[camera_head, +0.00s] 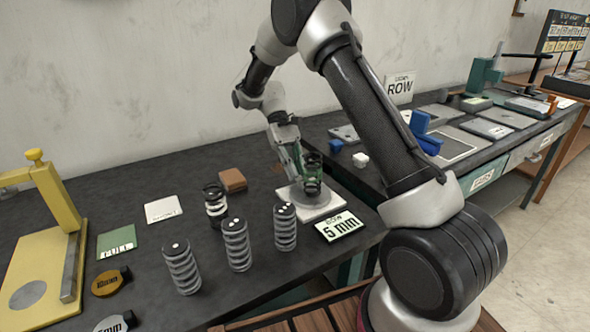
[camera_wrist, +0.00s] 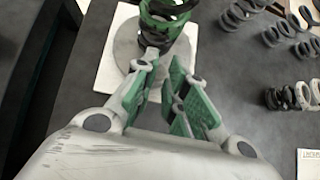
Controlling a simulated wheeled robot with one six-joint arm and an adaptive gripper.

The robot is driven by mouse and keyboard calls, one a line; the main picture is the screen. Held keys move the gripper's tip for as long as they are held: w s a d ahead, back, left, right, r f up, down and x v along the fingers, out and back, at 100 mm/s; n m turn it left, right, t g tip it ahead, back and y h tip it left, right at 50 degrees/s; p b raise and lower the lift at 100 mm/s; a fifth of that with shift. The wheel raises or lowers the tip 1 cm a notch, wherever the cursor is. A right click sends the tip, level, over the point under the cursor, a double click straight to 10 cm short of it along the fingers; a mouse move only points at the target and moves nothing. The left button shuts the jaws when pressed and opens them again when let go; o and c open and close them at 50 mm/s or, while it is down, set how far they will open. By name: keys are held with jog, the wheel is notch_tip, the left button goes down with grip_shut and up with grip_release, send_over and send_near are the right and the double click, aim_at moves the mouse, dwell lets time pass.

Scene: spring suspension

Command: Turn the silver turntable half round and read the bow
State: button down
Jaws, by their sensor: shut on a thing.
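The silver turntable (camera_head: 290,196) is a grey disc on a white square base near the right end of the dark bench. It also shows in the wrist view (camera_wrist: 124,50). A dark and green coil spring (camera_head: 312,186) stands upright on the disc; it also shows at the top of the wrist view (camera_wrist: 165,36). The exact contact is partly hidden. A card reading "BOW 5 mm" (camera_head: 340,227) lies in front of the turntable.
Several grey springs with dotted tops (camera_head: 236,245) stand left of the turntable, with a black-and-white spring (camera_head: 215,203) behind them. A brown block (camera_head: 232,180) lies behind. A yellow press (camera_head: 50,210) is far left. A second bench with blue parts (camera_head: 428,140) adjoins at right.

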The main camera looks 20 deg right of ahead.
jog(key=shift+s+f, duration=0.1)
jog(key=shift+s, duration=0.05)
jog(key=c, duration=1.4)
grip_release()
jog(key=shift+d, duration=0.1)
jog(key=v, duration=1.2)
